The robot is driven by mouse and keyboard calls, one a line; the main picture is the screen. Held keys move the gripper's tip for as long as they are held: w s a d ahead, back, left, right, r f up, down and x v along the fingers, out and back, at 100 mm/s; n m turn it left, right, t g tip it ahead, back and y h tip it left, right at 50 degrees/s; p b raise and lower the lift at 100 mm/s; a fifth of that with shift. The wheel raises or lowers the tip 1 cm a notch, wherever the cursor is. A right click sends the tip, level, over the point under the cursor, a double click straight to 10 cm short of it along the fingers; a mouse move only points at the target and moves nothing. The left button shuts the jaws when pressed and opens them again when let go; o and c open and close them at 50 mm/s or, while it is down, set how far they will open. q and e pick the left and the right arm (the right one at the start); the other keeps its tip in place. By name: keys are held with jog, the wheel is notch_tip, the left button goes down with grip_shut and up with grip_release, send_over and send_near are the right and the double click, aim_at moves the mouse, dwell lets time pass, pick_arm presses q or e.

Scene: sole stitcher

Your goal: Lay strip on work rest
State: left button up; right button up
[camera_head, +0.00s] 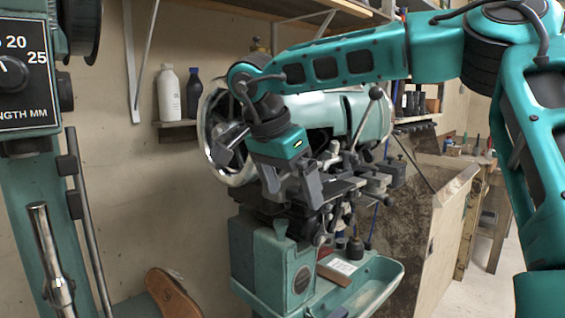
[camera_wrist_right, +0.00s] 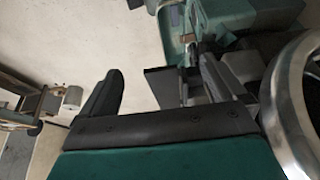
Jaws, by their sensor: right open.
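My right gripper (camera_head: 292,190) is over the middle of the green stitching machine (camera_head: 345,115), fingers pointing down and apart. In the right wrist view the gripper (camera_wrist_right: 160,68) is open, with a finger on each side and nothing clamped between them. A dark flat piece (camera_wrist_right: 162,88) shows beyond the gap, near the right finger; I cannot tell whether it is the strip or part of the work rest. In the head view a dark flat plate (camera_head: 341,187) lies just right of the fingers. No strip can be clearly made out. My left gripper is not in view.
A large metal handwheel (camera_head: 212,165) is close left of the gripper. Levers with a black ball knob (camera_head: 376,93) rise at the right. A green tray (camera_head: 378,285) holds a small box (camera_head: 342,267). A brown sole (camera_head: 172,293) is at lower left. Bottles (camera_head: 168,95) stand on a shelf.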

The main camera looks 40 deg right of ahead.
jog(key=v, duration=1.2)
jog(key=shift+r, duration=0.2)
